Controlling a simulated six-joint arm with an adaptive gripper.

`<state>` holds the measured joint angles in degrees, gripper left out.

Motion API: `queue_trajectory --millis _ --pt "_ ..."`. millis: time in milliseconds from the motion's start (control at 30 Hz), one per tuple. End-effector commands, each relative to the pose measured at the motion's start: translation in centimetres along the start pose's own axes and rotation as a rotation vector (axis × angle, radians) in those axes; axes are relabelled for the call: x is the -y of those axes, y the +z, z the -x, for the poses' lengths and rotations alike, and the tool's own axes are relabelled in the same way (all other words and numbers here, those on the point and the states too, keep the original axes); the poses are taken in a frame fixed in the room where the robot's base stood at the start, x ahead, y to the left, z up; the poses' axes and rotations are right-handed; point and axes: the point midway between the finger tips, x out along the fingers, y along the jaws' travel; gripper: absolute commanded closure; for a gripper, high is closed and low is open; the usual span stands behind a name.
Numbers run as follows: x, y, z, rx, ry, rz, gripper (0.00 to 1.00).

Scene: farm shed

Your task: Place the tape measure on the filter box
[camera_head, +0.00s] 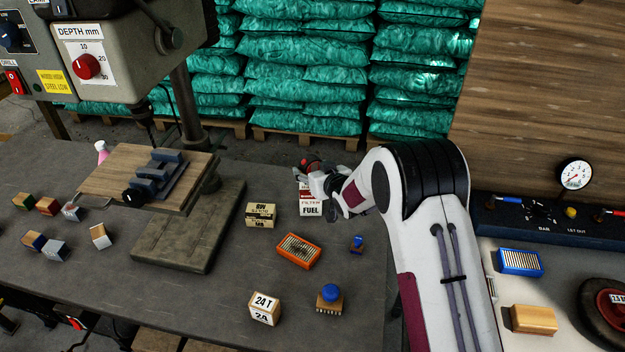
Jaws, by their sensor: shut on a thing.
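The filter box (311,208) is white with red print and the word FUEL. It stands upright near the back edge of the workbench, right of the drill press. My gripper (318,178) is at the top of this box, seen from behind and partly hidden by my own wrist. It is shut on a small red and dark thing (309,166), which looks like the tape measure. That thing is at or just above the box top; I cannot tell whether they touch.
The drill press's wooden table (140,178) stands to the left. On the workbench are a tan box (261,215), an orange-framed block (298,250), a small blue item (357,243), a blue-knobbed brush (330,298) and a 24 T box (265,308). Several small blocks lie far left.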

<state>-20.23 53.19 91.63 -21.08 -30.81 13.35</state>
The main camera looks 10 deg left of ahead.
Motion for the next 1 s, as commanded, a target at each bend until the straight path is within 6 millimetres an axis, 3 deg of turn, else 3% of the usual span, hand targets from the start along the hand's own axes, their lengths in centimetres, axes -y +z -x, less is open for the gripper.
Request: queue_trajectory --millis 300,700,1000 --pt "0.0 0.0 -0.1 -0.002 0.0 0.0 0.76" --pt "0.0 2.9 -1.4 -0.001 0.0 0.0 0.76" --pt "0.0 3.3 -1.6 -0.002 0.0 0.0 0.76"
